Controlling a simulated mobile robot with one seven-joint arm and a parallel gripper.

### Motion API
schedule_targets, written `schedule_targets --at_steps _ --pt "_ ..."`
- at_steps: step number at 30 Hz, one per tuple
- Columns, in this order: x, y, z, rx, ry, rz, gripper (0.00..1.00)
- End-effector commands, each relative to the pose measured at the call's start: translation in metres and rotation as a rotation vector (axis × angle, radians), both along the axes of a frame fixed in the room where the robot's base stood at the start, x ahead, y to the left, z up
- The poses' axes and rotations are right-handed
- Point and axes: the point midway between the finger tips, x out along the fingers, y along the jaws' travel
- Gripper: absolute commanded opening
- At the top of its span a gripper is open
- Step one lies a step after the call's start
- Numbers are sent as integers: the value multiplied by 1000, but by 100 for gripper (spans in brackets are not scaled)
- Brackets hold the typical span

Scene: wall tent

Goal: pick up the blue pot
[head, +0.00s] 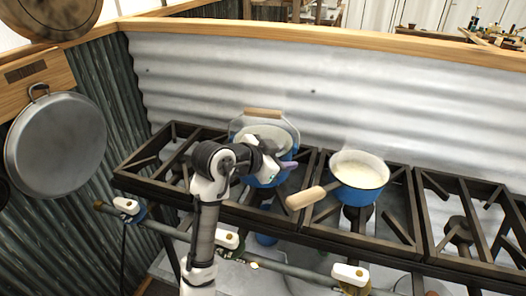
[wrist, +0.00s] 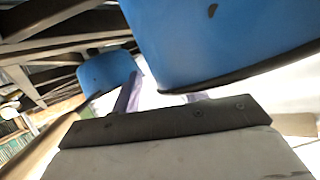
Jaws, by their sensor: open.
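A blue pot (head: 284,172) with a raised wire handle and wooden grip stands on the left part of the black stove, partly hidden by my arm. My gripper (head: 286,165) is at its front right side, fingers apart. In the wrist view a large blue wall (wrist: 225,40), likely this pot, fills the upper right, close to the purple fingers of my gripper (wrist: 162,95). Whether they touch it I cannot tell. A blue saucepan (head: 358,195) with a wooden handle stands to the right. A smaller blue vessel (wrist: 107,72), likely the saucepan, shows in the wrist view.
The black stove grate (head: 400,225) runs across, with free burners at the right. A corrugated metal wall (head: 220,80) stands behind it. The saucepan's wooden handle (head: 306,197) points toward my gripper. A large pan (head: 58,145) hangs at left.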

Motion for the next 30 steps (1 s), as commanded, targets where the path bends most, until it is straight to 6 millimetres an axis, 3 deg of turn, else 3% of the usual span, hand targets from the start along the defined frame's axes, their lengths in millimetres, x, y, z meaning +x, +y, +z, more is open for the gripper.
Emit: schedule_targets --at_steps 4,14,30 --pt "0 0 0 0 0 0 44" --pt "0 0 0 0 1 -1 0" --pt "-1 0 -1 2 1 -2 0"
